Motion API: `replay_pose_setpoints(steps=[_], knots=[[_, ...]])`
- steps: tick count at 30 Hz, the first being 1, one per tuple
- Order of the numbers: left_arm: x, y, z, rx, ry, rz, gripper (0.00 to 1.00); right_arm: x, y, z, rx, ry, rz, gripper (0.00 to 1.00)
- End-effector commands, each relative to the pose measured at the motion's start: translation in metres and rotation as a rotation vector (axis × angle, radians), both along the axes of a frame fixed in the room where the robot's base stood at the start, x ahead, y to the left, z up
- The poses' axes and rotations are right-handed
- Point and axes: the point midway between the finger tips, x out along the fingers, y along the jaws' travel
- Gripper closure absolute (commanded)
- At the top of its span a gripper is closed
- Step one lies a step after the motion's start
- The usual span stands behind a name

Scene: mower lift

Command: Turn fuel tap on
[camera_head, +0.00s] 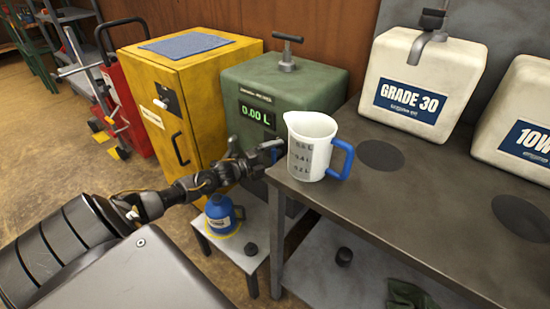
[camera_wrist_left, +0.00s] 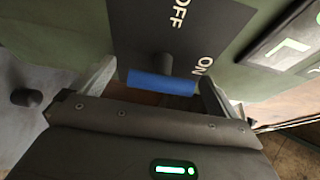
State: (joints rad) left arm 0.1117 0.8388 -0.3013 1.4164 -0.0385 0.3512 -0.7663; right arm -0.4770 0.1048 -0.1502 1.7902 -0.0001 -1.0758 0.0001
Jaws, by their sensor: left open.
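The fuel tap has a blue lever (camera_wrist_left: 162,83) on a dark stem, in front of a black plate (camera_wrist_left: 150,25) lettered OFF and ON. The lever's right end lies near the ON lettering in the left wrist view. The plate is on the green fuel dispenser (camera_head: 308,90), whose display reads 0.00 L. My left gripper (camera_head: 268,149) is open at the dispenser's lower front, with the lever between its fingers; I cannot tell whether they touch it. In the head view only a bit of blue (camera_head: 277,156) shows there. My right gripper is not in view.
A measuring jug (camera_head: 309,150) with a blue handle stands on the grey bench (camera_head: 330,192) corner, close to my left gripper. A blue container (camera_head: 221,214) sits on a low stand below. A yellow cabinet (camera_head: 185,95) stands left. Oil containers (camera_head: 420,80) stand at the bench's back.

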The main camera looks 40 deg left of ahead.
Motion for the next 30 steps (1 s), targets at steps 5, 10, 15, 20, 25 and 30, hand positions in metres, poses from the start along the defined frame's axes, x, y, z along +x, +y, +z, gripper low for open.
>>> replay_pose_setpoints(steps=[5,10,15,20,25,30], knots=[[-0.003,0.001,0.0,0.0,0.0,0.0,0.02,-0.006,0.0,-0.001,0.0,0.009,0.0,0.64],[-0.025,0.01,0.0,0.001,0.003,0.0,0.02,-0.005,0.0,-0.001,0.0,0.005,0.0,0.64],[-0.057,0.022,-0.001,0.001,0.004,-0.001,0.02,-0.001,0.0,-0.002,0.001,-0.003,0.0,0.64],[-0.082,0.031,0.0,0.0,0.003,-0.001,0.02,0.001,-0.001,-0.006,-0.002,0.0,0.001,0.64],[-0.097,0.038,0.0,0.001,0.002,-0.001,0.02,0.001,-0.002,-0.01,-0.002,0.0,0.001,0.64],[-0.101,0.039,0.001,0.001,-0.001,0.0,0.02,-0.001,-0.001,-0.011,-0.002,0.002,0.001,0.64]])
